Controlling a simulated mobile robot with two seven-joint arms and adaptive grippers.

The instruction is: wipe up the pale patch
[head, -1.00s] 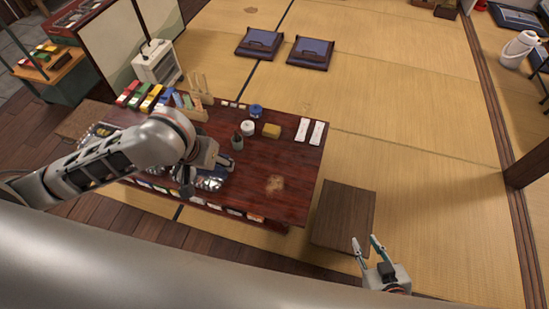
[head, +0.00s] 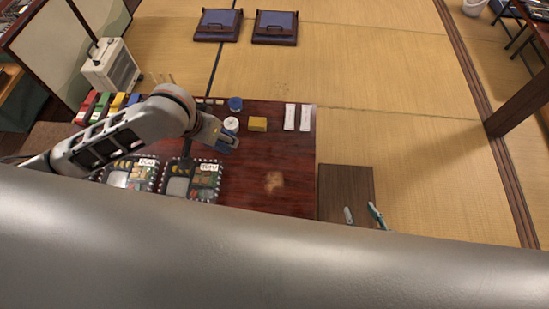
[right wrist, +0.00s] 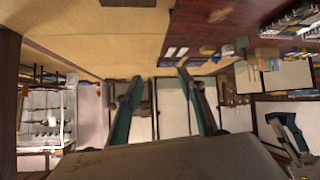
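The pale patch (head: 274,181) is a light, blotchy mark on the dark red table (head: 295,150), near its right front. It shows faintly in the right wrist view (right wrist: 220,15). A yellow sponge-like block (head: 258,124) lies behind the patch on the table. My left gripper (head: 208,146) is over the table, left of the block and apart from it. Its fingers look spread, with nothing visible between them. My right gripper (head: 361,216) is low beside the dark stool, partly hidden; its fingers stand apart and empty in the right wrist view (right wrist: 163,82).
A white round container (head: 231,124), a blue one (head: 235,104) and two white packets (head: 290,117) (head: 305,117) stand near the block. A dark stool (head: 346,188) adjoins the table's right side.

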